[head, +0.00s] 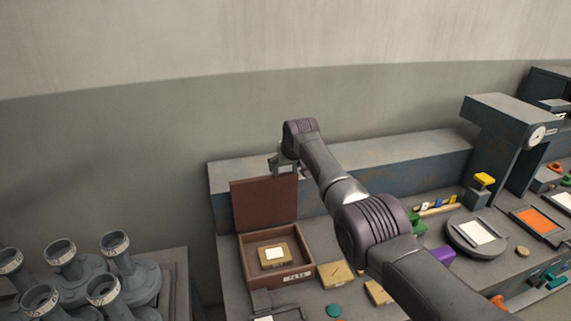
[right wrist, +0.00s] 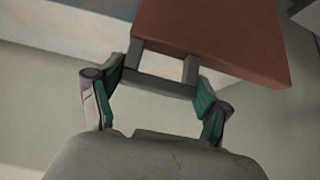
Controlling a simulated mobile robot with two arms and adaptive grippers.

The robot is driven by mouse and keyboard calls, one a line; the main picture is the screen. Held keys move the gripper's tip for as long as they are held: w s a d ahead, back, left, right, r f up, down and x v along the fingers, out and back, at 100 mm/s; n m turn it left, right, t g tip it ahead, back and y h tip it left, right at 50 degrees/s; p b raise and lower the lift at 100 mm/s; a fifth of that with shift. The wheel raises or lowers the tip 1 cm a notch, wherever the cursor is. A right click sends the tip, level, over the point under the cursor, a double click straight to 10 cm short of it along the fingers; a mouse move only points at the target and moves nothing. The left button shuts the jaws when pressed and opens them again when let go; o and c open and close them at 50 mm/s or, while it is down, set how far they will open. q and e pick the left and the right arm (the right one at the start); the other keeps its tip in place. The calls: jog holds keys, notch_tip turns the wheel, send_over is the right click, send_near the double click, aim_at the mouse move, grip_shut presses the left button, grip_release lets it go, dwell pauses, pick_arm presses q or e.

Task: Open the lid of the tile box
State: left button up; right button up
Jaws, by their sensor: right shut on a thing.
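The tile box (head: 276,280) is a brown open-topped box on the bench, with a small label on its front. Its brown lid (head: 264,203) stands about upright at the back of the box, open. A tan block with a white square top (head: 274,254) lies inside. My right gripper (head: 285,168) is at the lid's top edge. In the right wrist view, the right gripper's green-padded fingers (right wrist: 158,100) are on either side of the lid's grey handle (right wrist: 160,82), shut on it. The lid (right wrist: 215,35) extends beyond the handle. My left gripper is not in view.
Tan tiles (head: 337,275) lie right of the box, partly behind my right arm. A round grey plate (head: 476,248) and a press with a dial (head: 505,130) stand farther right. Several grey fixtures (head: 62,258) stand on the left. A raised ledge (head: 420,155) runs behind the box.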

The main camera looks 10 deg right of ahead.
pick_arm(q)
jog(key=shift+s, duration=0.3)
pick_arm(e)
jog(key=shift+w+r, duration=0.25)
jog(key=shift+w, duration=0.05)
jog(key=o, duration=1.7)
jog(key=shift+s+f, duration=0.1)
jog(key=shift+f, duration=0.05)
jog(key=shift+c, duration=0.2)
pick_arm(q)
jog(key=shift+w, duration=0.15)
pick_arm(e)
jog(key=v, duration=1.2)
